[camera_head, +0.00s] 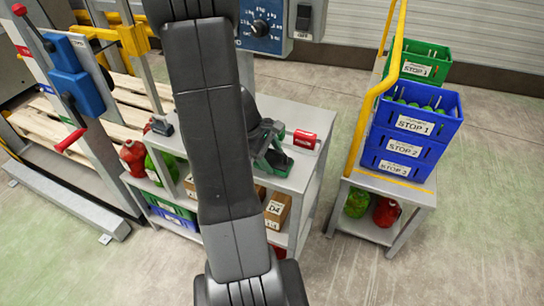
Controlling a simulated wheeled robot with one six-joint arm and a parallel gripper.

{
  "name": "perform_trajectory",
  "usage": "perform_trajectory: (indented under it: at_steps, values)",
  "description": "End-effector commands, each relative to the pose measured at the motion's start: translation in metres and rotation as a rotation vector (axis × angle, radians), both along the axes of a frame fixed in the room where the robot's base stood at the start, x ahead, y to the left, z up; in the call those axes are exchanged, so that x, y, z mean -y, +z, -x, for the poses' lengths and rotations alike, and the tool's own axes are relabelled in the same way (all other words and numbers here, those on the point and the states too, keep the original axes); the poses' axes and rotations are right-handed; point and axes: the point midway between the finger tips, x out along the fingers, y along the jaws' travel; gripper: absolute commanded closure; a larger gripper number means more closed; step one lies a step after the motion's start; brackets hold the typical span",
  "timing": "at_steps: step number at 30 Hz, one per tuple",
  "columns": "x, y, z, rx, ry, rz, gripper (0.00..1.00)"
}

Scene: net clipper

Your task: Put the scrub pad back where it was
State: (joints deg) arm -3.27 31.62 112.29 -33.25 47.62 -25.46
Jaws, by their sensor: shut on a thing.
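My gripper (268,142) is a dark shape at the right edge of my arm, low over the grey table. It is shut on a green thing (279,163), which I take to be the scrub pad. The pad is small and partly hidden by the gripper and arm. I cannot tell whether it touches the tabletop (290,180).
A red box (304,139) stands on the table right of the gripper. Cartons (277,209) and bins sit on the shelf below. A wheeled cart with blue crates (413,121) and a yellow rail (393,60) stands to the right. Floor between table and cart is clear.

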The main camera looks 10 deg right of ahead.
Motion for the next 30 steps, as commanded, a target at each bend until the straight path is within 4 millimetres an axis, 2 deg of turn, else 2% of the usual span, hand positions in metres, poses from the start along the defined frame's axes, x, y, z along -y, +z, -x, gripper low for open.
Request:
perform_trajectory:
  at_steps: [9, 10, 13, 23, 26, 30]
  values:
    - [0.000, -0.004, 0.000, 0.001, -0.001, 0.001, 0.62]
    - [0.000, -0.004, 0.000, 0.002, 0.000, 0.000, 0.39]
    - [0.000, -0.003, 0.000, 0.002, 0.000, 0.000, 0.19]
    - [0.000, 0.000, 0.000, 0.002, 0.000, 0.000, 0.19]
    - [-0.003, 0.008, -0.002, 0.005, 0.002, 0.000, 0.19]
    - [-0.014, 0.032, -0.004, 0.008, 0.004, 0.000, 0.19]
